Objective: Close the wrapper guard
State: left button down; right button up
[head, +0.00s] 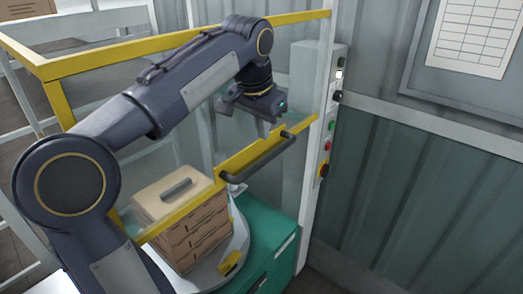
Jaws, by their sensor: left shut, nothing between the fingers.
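The wrapper guard (252,152) is a clear panel with a yellow frame. Its lower yellow bar slants from lower left up to the control post at right. A dark handle (262,163) is fixed along this bar. My left gripper (266,128) is shut and empty, its fingers pointing down close to the bar and the handle's upper end. I cannot tell whether the fingers touch them. My left arm crosses in front of much of the guard and hides part of its frame. My right gripper is not in view.
A stack of tan crates (205,238) stands on a grey turntable (238,252) over a green base (278,250). A pale control post (306,190) with coloured buttons stands at right. A corrugated wall and a notice sheet (474,35) are beyond it.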

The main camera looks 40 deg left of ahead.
aim_at(264, 160)
pick_arm(q)
jog(key=x, duration=0.4)
jog(key=s+x, duration=0.1)
jog(key=x, duration=0.2)
jog(key=shift+a+f+p, duration=0.1)
jog(key=shift+a+p, duration=0.15)
jog(key=shift+p, duration=0.1)
notch_tip(264, 160, down, 53)
jog(key=b, duration=3.6)
jog(key=shift+s, duration=0.15)
jog(key=shift+s+d, duration=0.1)
